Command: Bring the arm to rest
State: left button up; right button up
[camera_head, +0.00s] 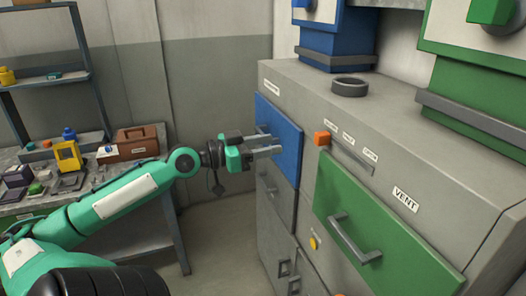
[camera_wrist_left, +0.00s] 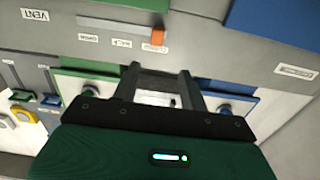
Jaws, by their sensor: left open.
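My left arm (camera_head: 125,195) is teal and reaches in from the left of the head view. It is stretched out toward the grey cabinet. My left gripper (camera_head: 281,144) is open, with its two grey fingers in front of the blue front panel (camera_head: 287,146). I cannot tell whether the fingertips touch the panel or its handle. In the left wrist view the dark fingers of the left gripper (camera_wrist_left: 158,76) stand apart, and no held object shows between them. The right gripper is not in view.
The grey cabinet (camera_head: 420,140) fills the right side, with a green front panel (camera_head: 375,235) and its handle, an orange slider knob (camera_head: 322,138) and a dark ring (camera_head: 350,87) on top. A workbench (camera_head: 170,215) with small items and a brown toolbox (camera_head: 133,143) stands at left.

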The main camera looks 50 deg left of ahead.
pick_arm(q)
jog(key=shift+s+a, duration=0.1)
jog(key=shift+s, duration=0.2)
dwell(0.4)
